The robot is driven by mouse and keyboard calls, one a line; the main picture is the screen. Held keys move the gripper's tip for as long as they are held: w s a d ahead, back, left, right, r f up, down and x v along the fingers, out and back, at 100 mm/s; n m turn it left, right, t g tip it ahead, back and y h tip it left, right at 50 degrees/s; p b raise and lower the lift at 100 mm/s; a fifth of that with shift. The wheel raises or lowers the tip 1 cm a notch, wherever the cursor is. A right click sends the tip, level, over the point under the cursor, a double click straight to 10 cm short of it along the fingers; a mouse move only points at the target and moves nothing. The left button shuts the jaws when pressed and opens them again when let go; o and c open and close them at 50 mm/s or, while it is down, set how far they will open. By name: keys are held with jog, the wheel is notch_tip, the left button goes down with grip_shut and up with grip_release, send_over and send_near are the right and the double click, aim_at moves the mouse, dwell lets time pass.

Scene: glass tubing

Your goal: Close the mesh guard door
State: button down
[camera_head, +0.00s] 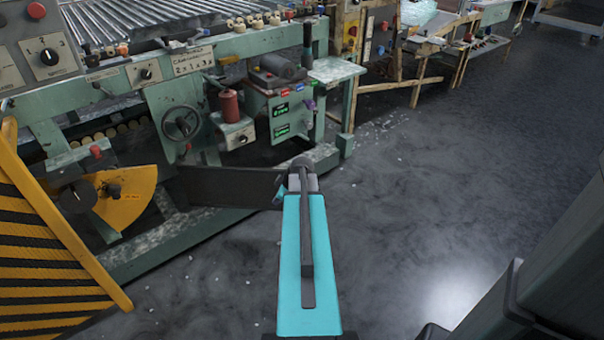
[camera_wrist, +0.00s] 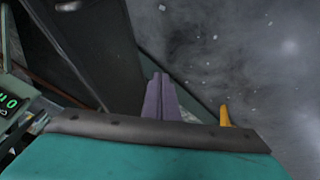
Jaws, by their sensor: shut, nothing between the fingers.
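The yellow-framed panel with dark slats (camera_head: 52,262) at the left edge of the head view looks like the mesh guard door. It stands at an angle in front of the green machine, and its left part is cut off. I cannot tell from here how far open it is. In the wrist view, the purple fingers of my gripper (camera_wrist: 160,98) are together, with nothing seen between them. In the head view my arm hides most of the gripper, right of the door and well apart from it. A small yellow piece (camera_wrist: 225,116) shows beside the fingers; I cannot tell what it is.
The green machine (camera_head: 120,245) has a handwheel (camera_head: 181,123), a yellow quarter disc (camera_head: 128,196) and a control box (camera_head: 283,112). A dark panel (camera_head: 225,187) lies close to my arm's end. Wooden-framed benches (camera_head: 420,70) stand behind. The floor at right is clear.

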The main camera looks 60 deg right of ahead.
jog(key=s+d+r+h, duration=0.1)
jog(key=s+d+r, duration=0.2)
jog(key=d, duration=0.2)
jog(key=s+d+r+t+h, duration=0.1)
jog(key=s+d+r, duration=0.2)
jog(key=d, duration=0.3)
jog(key=shift+s+d+r+n, duration=0.3)
jog(key=shift+r+n, duration=0.1)
jog(key=shift+r, duration=0.4)
jog(key=shift+f, duration=0.1)
jog(key=w+d+f+b, duration=0.2)
jog(key=w+d+f, duration=0.3)
jog(key=w+f, duration=0.2)
jog(key=shift+w+d+f+b, duration=0.3)
jog(key=shift+d+f+b, duration=0.05)
jog(key=shift+f, duration=0.1)
